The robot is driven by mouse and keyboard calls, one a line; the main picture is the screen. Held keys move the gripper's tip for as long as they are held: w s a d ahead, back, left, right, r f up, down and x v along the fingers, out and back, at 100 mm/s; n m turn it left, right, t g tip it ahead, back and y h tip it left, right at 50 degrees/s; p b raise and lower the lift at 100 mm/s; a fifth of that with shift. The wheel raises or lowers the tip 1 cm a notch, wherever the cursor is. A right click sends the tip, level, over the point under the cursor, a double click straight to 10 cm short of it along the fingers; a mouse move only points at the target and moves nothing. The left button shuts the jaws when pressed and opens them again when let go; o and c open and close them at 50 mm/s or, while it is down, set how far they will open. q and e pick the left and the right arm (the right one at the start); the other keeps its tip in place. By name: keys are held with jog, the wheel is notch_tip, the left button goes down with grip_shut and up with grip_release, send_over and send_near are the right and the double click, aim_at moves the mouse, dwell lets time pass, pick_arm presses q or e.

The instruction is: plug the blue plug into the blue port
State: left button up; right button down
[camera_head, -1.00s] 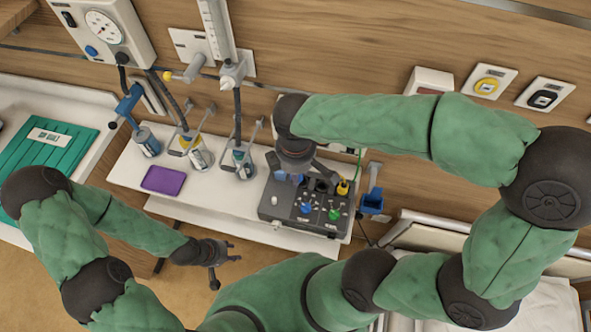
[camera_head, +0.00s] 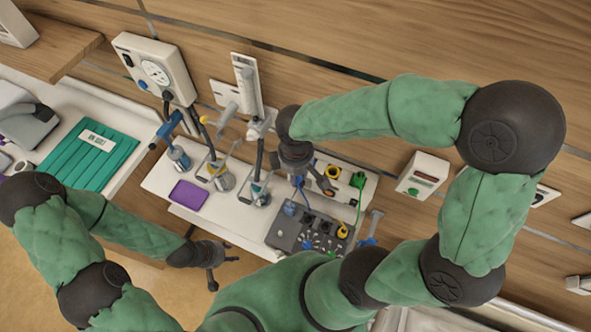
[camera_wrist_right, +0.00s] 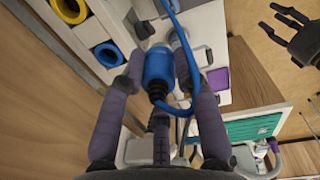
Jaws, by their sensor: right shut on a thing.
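My right gripper (camera_head: 324,184) is shut on the blue plug (camera_wrist_right: 158,70), which sits between its two fingers in the right wrist view. A blue cable (camera_wrist_right: 178,30) trails from the plug. The gripper is in front of the white wall panel (camera_head: 345,203), above the grey box (camera_head: 283,237). In the right wrist view the blue port (camera_wrist_right: 108,54), a blue ring with a dark hole, is left of the plug and apart from it. In the head view my gripper hides this port. My left gripper (camera_head: 225,270) is open and empty, low at the left.
The panel also has a yellow port (camera_head: 333,171) and a green plug with its cable (camera_head: 358,181). A purple item (camera_head: 188,195) and several bottles stand left on the white shelf. A boxed wall unit (camera_head: 424,174) is to the right.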

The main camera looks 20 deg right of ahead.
jog(key=shift+w+d+f, duration=0.2)
jog(key=shift+w+d, duration=1.3)
jog(key=shift+d, duration=0.25)
jog(key=shift+w+d+f, duration=0.2)
jog(key=shift+w+d, duration=1.3)
jog(key=shift+d, duration=0.2)
jog(key=shift+f+b, duration=0.55)
jog(key=shift+f, duration=0.2)
jog(key=shift+f+b, duration=1.3)
jog(key=shift+f, duration=0.15)
dwell(1.4)
jog(key=c, duration=0.8)
grip_release()
jog(key=shift+c, duration=0.2)
jog(key=shift+r, duration=0.15)
